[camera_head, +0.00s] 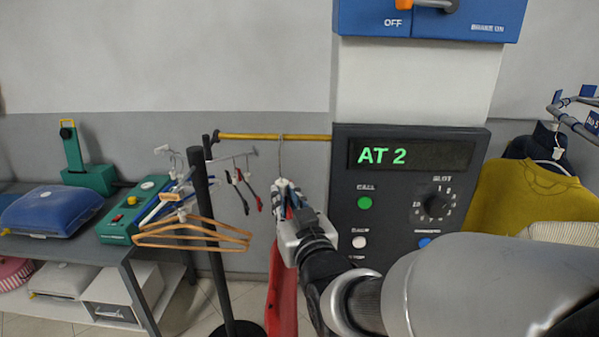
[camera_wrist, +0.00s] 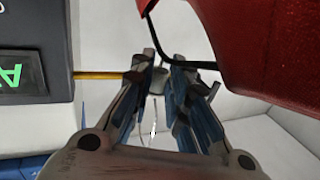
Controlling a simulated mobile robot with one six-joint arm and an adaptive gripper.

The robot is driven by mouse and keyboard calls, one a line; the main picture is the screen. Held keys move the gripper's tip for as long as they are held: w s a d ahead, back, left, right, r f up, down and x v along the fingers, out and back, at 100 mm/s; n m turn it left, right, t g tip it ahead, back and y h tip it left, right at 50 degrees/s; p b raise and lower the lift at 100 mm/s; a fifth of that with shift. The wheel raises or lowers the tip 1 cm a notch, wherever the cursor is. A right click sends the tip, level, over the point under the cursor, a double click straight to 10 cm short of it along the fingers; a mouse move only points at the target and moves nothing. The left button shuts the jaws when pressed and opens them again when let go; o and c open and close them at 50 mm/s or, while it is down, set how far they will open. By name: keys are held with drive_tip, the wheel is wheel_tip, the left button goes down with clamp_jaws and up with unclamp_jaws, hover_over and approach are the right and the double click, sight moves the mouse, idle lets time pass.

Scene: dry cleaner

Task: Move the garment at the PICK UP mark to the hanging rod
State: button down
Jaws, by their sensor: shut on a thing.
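A red garment (camera_head: 283,290) hangs below my gripper (camera_head: 289,200) in the head view; it also fills the upper right of the wrist view (camera_wrist: 240,45). My gripper (camera_wrist: 160,78) is shut on the garment's dark hanger (camera_wrist: 152,38), near its neck. The hanger's hook (camera_head: 281,150) rises above the fingers and overlaps the brass rod (camera_head: 250,136) in the head view. I cannot tell whether the hook rests on the rod. The rod also shows left of my fingertips in the wrist view (camera_wrist: 98,76). No PICK UP mark is seen.
A dark control panel (camera_head: 345,240) reading "AT 2" stands just right of the rod. A black stand (camera_head: 212,230) with wooden hangers (camera_head: 190,232) and clip hangers is at left. A table (camera_head: 75,245) holds a green device (camera_head: 138,212). A yellow garment (camera_head: 525,200) hangs at right.

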drive_tip(key=shift+w+d+r+p, duration=0.15)
drive_tip(key=shift+w+p, duration=0.35)
drive_tip(key=shift+w, duration=0.75)
drive_tip(key=shift+w+d+f+p, duration=0.1)
drive_tip(key=shift+w+p, duration=0.35)
drive_tip(key=shift+w, duration=0.9)
drive_tip(key=shift+w+b, duration=0.4)
drive_tip(key=shift+b, duration=0.1)
drive_tip(key=shift+w+d+b, duration=0.1)
drive_tip(key=shift+w+b, duration=0.25)
drive_tip(key=shift+w, duration=2.7)
